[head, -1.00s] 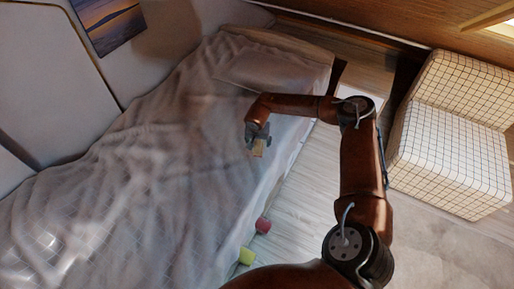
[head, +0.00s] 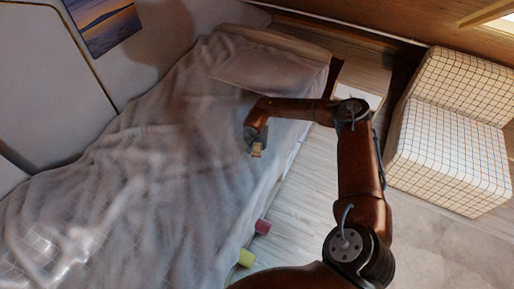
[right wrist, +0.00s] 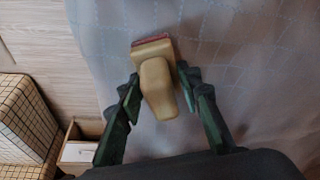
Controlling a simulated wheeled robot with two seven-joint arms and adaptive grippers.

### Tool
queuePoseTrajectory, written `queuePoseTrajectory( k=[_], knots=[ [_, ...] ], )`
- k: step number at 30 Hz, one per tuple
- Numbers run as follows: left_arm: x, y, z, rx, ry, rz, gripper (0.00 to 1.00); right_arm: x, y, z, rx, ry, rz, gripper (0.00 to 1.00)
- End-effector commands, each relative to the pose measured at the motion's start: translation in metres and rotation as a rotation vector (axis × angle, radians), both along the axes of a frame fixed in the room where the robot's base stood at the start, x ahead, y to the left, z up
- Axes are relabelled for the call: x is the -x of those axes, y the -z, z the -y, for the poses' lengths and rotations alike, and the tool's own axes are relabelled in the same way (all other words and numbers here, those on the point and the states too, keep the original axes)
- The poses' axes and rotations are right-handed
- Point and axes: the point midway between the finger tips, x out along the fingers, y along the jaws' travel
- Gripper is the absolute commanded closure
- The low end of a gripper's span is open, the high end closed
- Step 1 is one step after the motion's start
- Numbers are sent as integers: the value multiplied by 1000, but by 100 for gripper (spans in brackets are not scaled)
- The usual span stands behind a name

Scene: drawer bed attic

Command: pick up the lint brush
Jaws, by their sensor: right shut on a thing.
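The lint brush (right wrist: 158,86) has a tan handle and a wide head with a red edge. In the right wrist view it sits between the two dark fingers of my right gripper (right wrist: 160,95), its head pointing away from the palm. In the head view the brush (head: 257,149) shows as a small tan block at the tip of my right gripper (head: 256,143), over the bed. My right gripper is shut on the brush. I cannot tell whether the brush touches the cover. My left gripper is not in view.
The bed (head: 150,165) has a rumpled grey cover. A red cylinder (head: 263,226) and a yellow one (head: 246,257) are at the bed's near side. A checked chair (head: 450,150) stands right. An open drawer (right wrist: 80,145) shows in the wrist view.

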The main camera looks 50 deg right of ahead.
Motion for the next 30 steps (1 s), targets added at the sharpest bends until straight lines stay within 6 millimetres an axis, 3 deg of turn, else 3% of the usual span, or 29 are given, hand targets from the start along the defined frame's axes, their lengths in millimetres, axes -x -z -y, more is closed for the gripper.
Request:
queuePoseTrajectory(
  k=[8, 21, 26, 30],
  knots=[
    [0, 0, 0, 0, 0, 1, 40, 0, 0, 0, 0, 0, 0, 93],
    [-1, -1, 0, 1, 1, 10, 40, 0, -11, 0, 0, 1, 2, 93],
    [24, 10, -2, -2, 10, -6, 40, -1, -38, 0, 0, -1, 3, 93],
    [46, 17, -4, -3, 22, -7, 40, 12, -59, -15, 0, -4, 4, 93]
  ],
)
